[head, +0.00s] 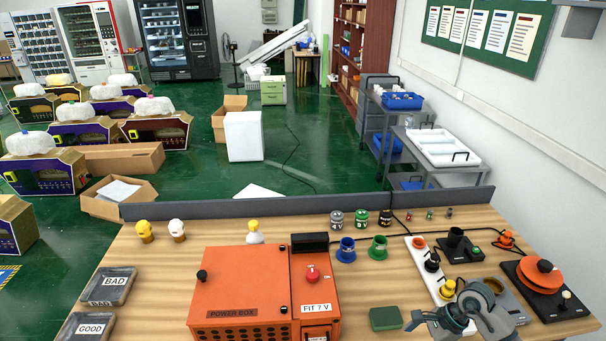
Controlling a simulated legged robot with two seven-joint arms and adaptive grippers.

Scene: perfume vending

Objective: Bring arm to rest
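My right gripper (438,322) shows at the bottom right of the head view, above the front part of the wooden table (375,280). It is grey with dark teal parts and sits between a green block (385,318) on its left and a white strip with fittings (432,273) behind it. I see nothing clearly held in it, but its fingers are too small and overlapped to tell whether they are open or shut. My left gripper and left arm are not in view.
An orange power box (240,285) fills the table's middle. BAD (115,284) and GOOD (88,328) trays lie left. Perfume-like small tops (145,231) stand at the back left. Blue (346,250) and green (377,248) cups stand behind. An orange disc device (540,272) is at right.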

